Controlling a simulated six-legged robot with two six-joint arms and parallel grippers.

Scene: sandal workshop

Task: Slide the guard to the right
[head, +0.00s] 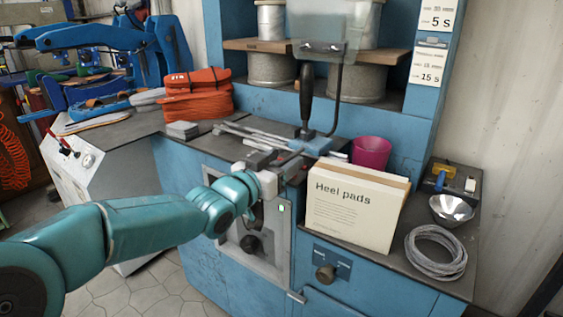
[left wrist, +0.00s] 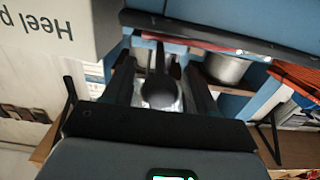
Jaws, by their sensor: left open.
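The guard (head: 318,32) looks like a clear, see-through panel at the top middle of the head view. A bent dark rod (head: 338,100) runs from it down to a blue block (head: 318,145) on the bench. A black upright handle (head: 306,92) stands just left of the rod. My left gripper (head: 284,157) is below and left of the handle, low over the bench's front edge. In the left wrist view its open fingers (left wrist: 160,88) stand either side of a dark rounded handle (left wrist: 158,92). I cannot tell whether they touch it. My right gripper is out of view.
A Heel pads box (head: 352,205) stands right of my gripper, with a magenta cup (head: 371,152) behind it. A metal bowl (head: 451,209) and a wire coil (head: 436,252) lie further right. Orange folded material (head: 196,95) is at the back left. Spools (head: 270,70) fill the shelf behind.

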